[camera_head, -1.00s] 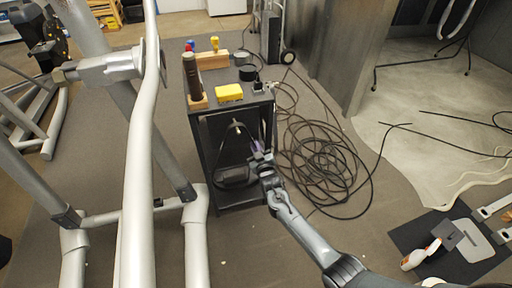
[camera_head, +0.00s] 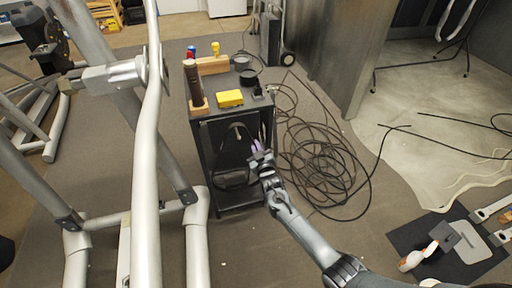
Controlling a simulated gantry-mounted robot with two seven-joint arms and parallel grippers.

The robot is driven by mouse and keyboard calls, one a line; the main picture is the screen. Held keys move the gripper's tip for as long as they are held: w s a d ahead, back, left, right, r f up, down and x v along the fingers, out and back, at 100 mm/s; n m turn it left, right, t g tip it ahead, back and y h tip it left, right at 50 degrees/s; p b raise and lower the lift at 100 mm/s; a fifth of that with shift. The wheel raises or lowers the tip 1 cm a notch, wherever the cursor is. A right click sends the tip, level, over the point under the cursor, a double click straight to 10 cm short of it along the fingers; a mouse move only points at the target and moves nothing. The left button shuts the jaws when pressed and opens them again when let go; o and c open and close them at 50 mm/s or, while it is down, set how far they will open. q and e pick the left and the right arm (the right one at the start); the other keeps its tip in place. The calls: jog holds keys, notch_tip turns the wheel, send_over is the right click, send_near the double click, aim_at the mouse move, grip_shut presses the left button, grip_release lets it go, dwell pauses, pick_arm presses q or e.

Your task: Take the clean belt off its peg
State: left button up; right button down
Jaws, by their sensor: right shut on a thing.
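The clean belt (camera_head: 225,147) looks like a thin black loop hanging at the open front of the dark cart (camera_head: 238,202). My right gripper (camera_head: 256,149) is at the right side of the cart's front, shut on what appears to be the belt's right side. The dark interior and the gripper hide where the belt is held and whether it still touches the peg. My left gripper is not in view.
The cart top carries a yellow block (camera_head: 229,98), a dark upright handle in a wooden holder (camera_head: 198,108) and small items. Coiled black cable (camera_head: 325,160) lies right of the cart. The elliptical's grey frame (camera_head: 147,180) stands left. A dark mat (camera_head: 412,240) with tools lies lower right.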

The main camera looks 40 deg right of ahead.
jog(key=p+v, duration=1.1)
jog(key=v, duration=0.4)
jog(key=shift+p, duration=0.3)
dwell(0.7)
jog(key=shift+a, duration=0.1)
